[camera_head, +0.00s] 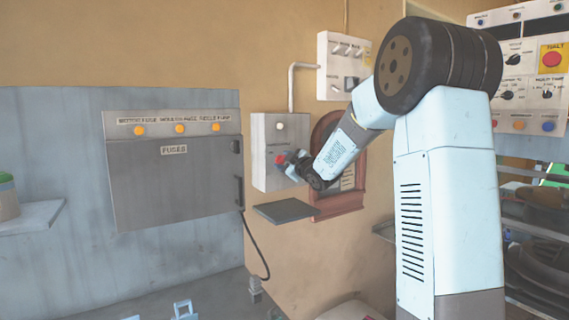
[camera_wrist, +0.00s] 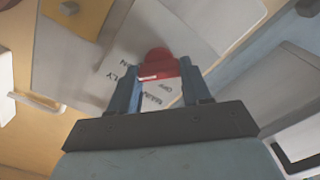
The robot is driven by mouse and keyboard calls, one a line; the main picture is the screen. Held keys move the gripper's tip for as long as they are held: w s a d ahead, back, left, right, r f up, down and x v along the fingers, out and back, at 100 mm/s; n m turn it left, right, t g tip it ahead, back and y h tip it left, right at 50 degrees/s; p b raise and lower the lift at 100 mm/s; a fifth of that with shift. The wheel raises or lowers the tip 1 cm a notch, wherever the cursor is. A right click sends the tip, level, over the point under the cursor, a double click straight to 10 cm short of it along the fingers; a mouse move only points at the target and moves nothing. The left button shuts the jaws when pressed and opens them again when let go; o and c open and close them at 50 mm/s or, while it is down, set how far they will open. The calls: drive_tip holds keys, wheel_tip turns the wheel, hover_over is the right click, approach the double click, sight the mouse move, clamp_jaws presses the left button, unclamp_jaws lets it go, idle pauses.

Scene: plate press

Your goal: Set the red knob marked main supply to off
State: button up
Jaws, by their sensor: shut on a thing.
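The red knob (camera_head: 280,159) is on the front of a light grey box (camera_head: 262,135) on the wall. In the wrist view the red knob (camera_wrist: 158,62) sits between the two blue fingers of my gripper (camera_wrist: 159,76), which is shut on it. In the head view my gripper (camera_head: 291,163) partly covers the knob and label.
A grey fuse cabinet (camera_head: 175,180) is to the left, with orange lamps along its top. A small dark shelf (camera_head: 284,210) juts out below the box. A white switch box (camera_head: 342,66) is above, and a control panel (camera_head: 525,60) with a red halt button is at right.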

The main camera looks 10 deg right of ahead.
drive_tip(key=n, duration=0.4)
drive_tip(key=shift+a+f, duration=0.2)
drive_tip(key=shift+f, duration=0.05)
drive_tip(key=n, duration=0.5)
drive_tip(key=shift+f, duration=0.15)
drive_tip(key=n, duration=0.8)
drive_tip(key=shift+s+d+f, duration=0.1)
drive_tip(key=shift+f, duration=0.2)
drive_tip(key=shift+n, duration=0.3)
drive_tip(key=o, duration=0.8)
drive_tip(key=shift+o, duration=1.3)
drive_tip(key=shift+r, duration=0.2)
drive_tip(key=shift+d, duration=0.1)
